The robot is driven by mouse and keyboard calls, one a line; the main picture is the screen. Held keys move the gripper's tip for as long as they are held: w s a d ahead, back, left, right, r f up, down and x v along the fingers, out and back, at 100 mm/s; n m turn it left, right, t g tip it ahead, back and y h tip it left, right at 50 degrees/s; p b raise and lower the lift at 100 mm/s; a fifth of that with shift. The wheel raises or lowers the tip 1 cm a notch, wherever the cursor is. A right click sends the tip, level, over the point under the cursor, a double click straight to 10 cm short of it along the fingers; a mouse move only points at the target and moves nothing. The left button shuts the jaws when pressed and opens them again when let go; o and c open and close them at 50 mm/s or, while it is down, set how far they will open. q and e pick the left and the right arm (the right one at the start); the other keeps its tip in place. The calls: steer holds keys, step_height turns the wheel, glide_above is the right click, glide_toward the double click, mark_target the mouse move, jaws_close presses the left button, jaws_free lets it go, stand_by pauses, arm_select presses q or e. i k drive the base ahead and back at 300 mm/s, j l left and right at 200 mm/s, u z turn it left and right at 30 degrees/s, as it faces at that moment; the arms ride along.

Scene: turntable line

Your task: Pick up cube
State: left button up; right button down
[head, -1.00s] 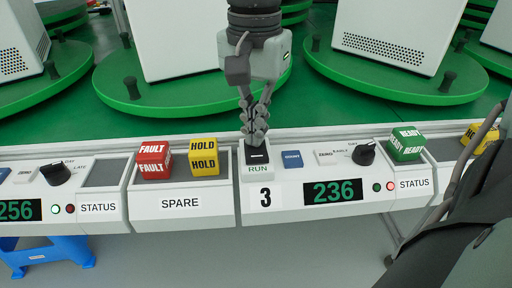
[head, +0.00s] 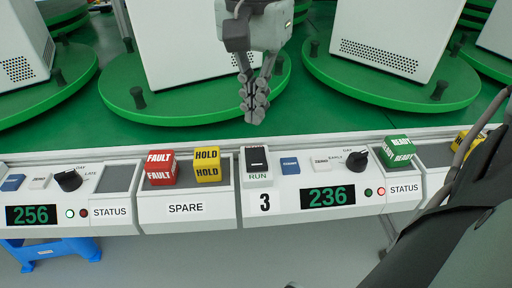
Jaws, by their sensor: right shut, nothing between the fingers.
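Several cubes sit on the panel strip. A red FAULT cube (head: 160,168) and a yellow HOLD cube (head: 207,165) stand side by side in the SPARE tray (head: 187,208). A green READY cube (head: 397,152) is on the STATUS area at the right, and a yellow cube (head: 466,141) at the far right is partly hidden by a dark arm part. My right gripper (head: 254,110) points down, shut and empty, above and behind the RUN rocker switch (head: 256,160), apart from the cubes. My left gripper is not in view.
Panel 3 has a blue button (head: 290,164), a black knob (head: 357,161) and a 236 display (head: 327,197). White boxes on green turntables (head: 390,82) stand behind. A blue stool (head: 52,248) is below at the left.

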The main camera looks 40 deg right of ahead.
mark_target(396, 151)
steer(key=k, duration=1.5)
